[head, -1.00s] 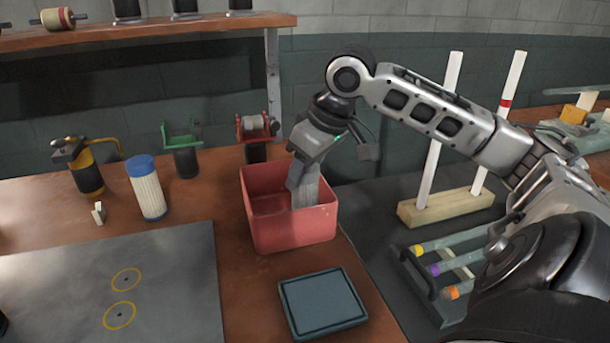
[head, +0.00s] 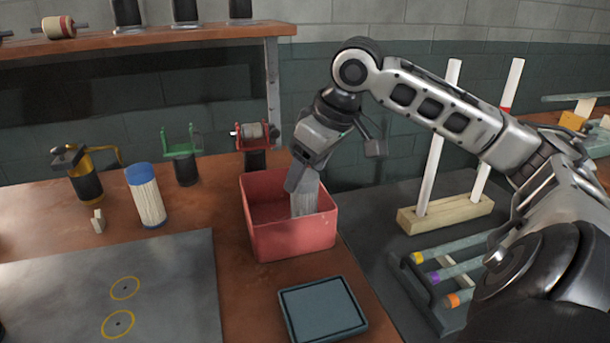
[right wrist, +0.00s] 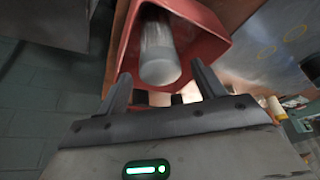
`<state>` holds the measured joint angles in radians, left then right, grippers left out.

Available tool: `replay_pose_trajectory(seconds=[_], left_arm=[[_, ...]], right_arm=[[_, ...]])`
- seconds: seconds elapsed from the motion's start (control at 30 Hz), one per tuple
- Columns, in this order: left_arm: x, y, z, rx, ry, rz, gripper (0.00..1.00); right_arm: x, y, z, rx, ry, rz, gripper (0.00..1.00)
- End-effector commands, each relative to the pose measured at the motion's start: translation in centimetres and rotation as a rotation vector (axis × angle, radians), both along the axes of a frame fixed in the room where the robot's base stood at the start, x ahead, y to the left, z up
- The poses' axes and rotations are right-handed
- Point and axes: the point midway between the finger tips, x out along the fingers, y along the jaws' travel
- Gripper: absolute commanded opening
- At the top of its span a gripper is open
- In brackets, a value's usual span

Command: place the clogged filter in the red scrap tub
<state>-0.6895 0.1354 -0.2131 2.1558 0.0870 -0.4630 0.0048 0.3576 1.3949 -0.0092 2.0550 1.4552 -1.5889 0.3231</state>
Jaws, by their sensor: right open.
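The red scrap tub (head: 290,241) stands near the right end of the wooden bench. A dull grey cylinder, seemingly the clogged filter (head: 305,201), is inside it at the right side, roughly upright; its lower end is hidden by the tub's front wall. In the right wrist view the filter (right wrist: 158,57) points one end at the camera, with the tub wall (right wrist: 210,22) around it. My right gripper (head: 298,187) is over the tub at the filter's top. Its two fingers (right wrist: 161,76) are spread, with visible gaps to the filter. My left gripper is not in view.
A white pleated filter with a blue cap (head: 147,196) stands left of the tub. A dark square tray (head: 322,309) lies in front. Behind are green (head: 182,150) and red (head: 256,140) holders. Right are a wooden block with white rods (head: 446,213) and a tube rack (head: 420,277).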

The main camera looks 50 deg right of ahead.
Motion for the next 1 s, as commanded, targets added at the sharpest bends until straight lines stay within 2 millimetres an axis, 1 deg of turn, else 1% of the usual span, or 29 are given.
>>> replay_pose_trajectory(seconds=[0.03,0.2,0.4,0.5,0.6,1.0], left_arm=[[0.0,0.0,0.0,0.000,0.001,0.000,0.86],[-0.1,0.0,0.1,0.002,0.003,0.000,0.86],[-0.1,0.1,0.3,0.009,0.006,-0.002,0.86],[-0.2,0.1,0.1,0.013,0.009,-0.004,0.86],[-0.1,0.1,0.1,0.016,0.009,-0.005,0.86],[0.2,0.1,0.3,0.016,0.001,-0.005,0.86]], right_arm=[[-0.4,-0.1,1.1,-0.005,-0.004,0.000,0.68],[-1.8,-0.4,4.7,-0.004,-0.005,-0.001,0.68],[-3.1,-0.6,7.8,-0.002,-0.001,-0.001,0.68],[-3.4,-0.6,8.6,0.000,-0.003,0.000,0.68],[-3.6,-0.6,9.0,0.000,-0.001,0.000,0.68],[-3.6,-0.6,8.9,0.000,0.000,0.000,0.68]])
